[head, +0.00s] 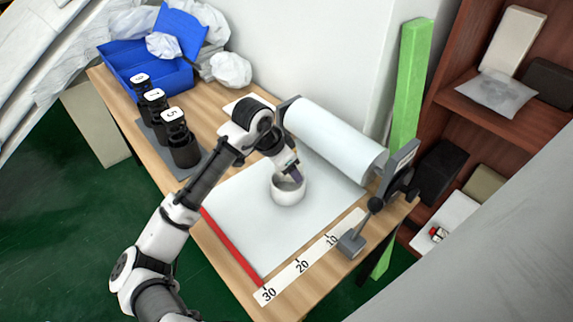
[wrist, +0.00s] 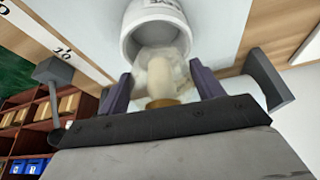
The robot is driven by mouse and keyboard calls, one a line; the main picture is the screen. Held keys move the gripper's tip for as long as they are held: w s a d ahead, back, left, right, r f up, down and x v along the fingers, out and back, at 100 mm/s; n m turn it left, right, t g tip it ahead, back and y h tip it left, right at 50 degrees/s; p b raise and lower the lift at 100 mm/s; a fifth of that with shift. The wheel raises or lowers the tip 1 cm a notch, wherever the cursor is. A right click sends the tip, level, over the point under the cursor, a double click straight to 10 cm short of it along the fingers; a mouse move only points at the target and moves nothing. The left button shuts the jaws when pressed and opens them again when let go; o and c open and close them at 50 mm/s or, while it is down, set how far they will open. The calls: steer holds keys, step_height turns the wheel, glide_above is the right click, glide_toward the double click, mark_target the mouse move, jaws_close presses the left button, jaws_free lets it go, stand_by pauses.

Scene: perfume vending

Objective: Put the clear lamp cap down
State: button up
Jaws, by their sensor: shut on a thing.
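My gripper (head: 292,174) points down at the near side of a white round cup-like vessel (head: 289,191) on the white sheet. In the wrist view, my gripper (wrist: 160,84) has its two purple fingers shut around a clear, whitish cap (wrist: 166,68), with a cream rounded form and a gold-brown base showing in it. I take this to be the clear lamp cap. The white vessel (wrist: 152,22) with dark print is right beyond it; I cannot tell whether they touch. In the head view the cap is mostly hidden by the fingers and vessel.
The white sheet (head: 250,230) comes off a large roll (head: 333,138) at the back. A red strip (head: 232,245) and a numbered scale (head: 300,267) edge it. A grey stand (head: 352,243) is at right. Black numbered canisters (head: 181,148) and a blue box (head: 150,72) stand left.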

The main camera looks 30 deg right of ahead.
steer(key=shift+f, duration=0.6)
steer(key=o, duration=1)
steer(key=shift+o, duration=0.2)
steer(key=v, duration=1.3)
steer(key=shift+d+r, duration=0.2)
steer(key=shift+d, duration=0.05)
